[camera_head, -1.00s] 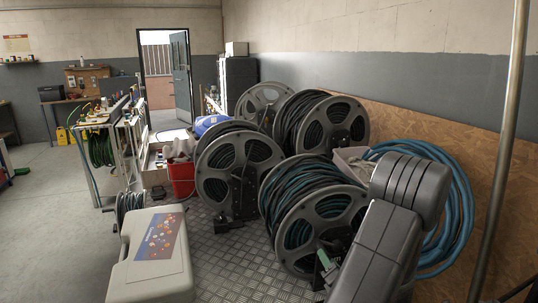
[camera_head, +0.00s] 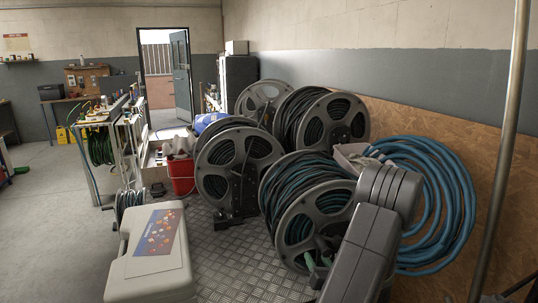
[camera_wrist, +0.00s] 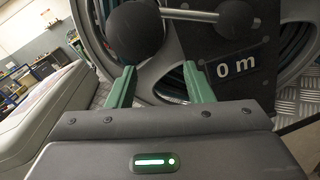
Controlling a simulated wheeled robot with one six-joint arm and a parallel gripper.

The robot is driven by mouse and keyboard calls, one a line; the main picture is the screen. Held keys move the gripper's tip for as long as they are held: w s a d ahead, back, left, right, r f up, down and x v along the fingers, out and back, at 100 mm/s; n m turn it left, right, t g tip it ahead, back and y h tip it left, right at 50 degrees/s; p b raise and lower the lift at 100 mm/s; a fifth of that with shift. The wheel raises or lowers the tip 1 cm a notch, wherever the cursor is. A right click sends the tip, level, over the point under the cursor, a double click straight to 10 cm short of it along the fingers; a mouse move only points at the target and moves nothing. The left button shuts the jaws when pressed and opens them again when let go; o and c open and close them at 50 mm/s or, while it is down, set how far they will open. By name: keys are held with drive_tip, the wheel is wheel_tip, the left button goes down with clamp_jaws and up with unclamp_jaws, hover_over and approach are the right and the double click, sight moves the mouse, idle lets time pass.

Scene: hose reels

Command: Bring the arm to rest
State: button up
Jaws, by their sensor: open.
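My gripper (camera_wrist: 158,80) is open, its two green fingers spread with nothing held between them. In the wrist view a dark round knob (camera_wrist: 135,30) is just beyond the left finger. A metal rod with a second dark knob (camera_wrist: 235,18) runs to its right, above a black label reading "0 m" (camera_wrist: 236,62). These sit in front of the spoked face of a grey hose reel. In the head view my grey arm is folded at the lower right, in front of the nearest reel (camera_head: 300,205). The green fingers (camera_head: 312,264) show low by that reel, partly hidden by the arm.
More reels (camera_head: 235,160) stand behind on the checker-plate floor. A coiled blue hose (camera_head: 440,200) hangs at the right wall, beside an upright metal pole (camera_head: 500,150). A beige case (camera_head: 150,255) is at the lower left, a red bucket (camera_head: 181,177) behind it. Open floor lies at left.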

drive_tip(key=s+d+f+n, duration=0.1)
drive_tip(key=n, duration=0.1)
drive_tip(key=s+d+f+n+b, duration=0.1)
drive_tip(key=s+f+n, duration=0.1)
drive_tip(key=shift+s+f, duration=0.1)
drive_tip(key=shift+f, duration=0.1)
idle(0.4)
